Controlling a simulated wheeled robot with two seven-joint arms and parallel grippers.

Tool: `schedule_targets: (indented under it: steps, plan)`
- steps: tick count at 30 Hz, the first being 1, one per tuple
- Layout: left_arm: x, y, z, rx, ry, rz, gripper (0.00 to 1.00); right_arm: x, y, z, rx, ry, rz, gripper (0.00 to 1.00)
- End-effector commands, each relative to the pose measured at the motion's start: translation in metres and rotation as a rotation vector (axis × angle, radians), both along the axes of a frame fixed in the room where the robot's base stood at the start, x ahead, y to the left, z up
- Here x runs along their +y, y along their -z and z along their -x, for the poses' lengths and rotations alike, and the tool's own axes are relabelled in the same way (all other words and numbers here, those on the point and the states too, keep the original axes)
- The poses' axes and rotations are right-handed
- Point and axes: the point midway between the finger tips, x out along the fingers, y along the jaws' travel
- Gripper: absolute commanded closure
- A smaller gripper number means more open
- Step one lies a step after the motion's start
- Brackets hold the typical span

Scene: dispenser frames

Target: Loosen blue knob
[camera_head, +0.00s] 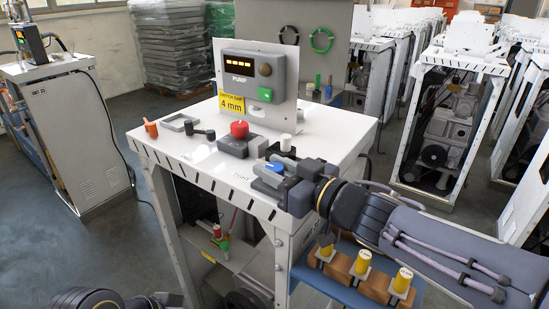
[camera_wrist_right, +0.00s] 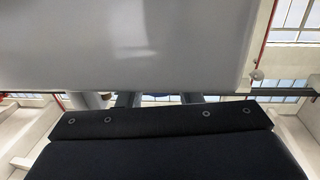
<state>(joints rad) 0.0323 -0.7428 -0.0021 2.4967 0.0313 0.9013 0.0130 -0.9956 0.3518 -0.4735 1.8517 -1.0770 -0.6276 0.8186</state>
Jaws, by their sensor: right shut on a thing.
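The blue knob (camera_head: 275,168) is near the front right corner of the white table top (camera_head: 190,150), with my right gripper (camera_head: 270,173) around it. My right arm comes in from the right, and the gripper is shut on the knob. The fingers partly cover the knob's mount. In the right wrist view a small bit of the blue knob (camera_wrist_right: 158,95) shows between the two grey fingers (camera_wrist_right: 158,99). My left gripper is not in view; only dark parts of my own arm show at the lower left.
A red button on a dark box (camera_head: 239,130) stands left of the knob. Behind it is a grey panel marked PUMP (camera_head: 253,73) with a green switch. A black-handled lever (camera_head: 203,134) and an orange part (camera_head: 151,129) sit farther left. Yellow-topped pieces (camera_head: 362,262) stand below my right arm.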

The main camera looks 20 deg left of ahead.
Motion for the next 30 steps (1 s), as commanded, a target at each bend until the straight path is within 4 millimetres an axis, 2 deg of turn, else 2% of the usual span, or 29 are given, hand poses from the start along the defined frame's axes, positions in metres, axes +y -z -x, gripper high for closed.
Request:
schedule_targets:
  steps: [1, 12, 21, 30]
  plan:
    - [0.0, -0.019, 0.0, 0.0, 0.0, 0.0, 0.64, -0.002, -0.007, -0.003, 0.008, -0.024, 0.005, 0.91]
    - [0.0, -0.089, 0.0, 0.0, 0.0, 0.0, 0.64, -0.001, -0.006, -0.003, 0.01, -0.351, 0.003, 0.91]
    - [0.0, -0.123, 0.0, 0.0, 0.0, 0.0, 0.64, 0.0, -0.003, -0.002, 0.005, -0.605, 0.001, 0.91]
    - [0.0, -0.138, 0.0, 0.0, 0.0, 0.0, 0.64, 0.0, 0.0, -0.001, 0.004, -0.768, 0.002, 0.91]
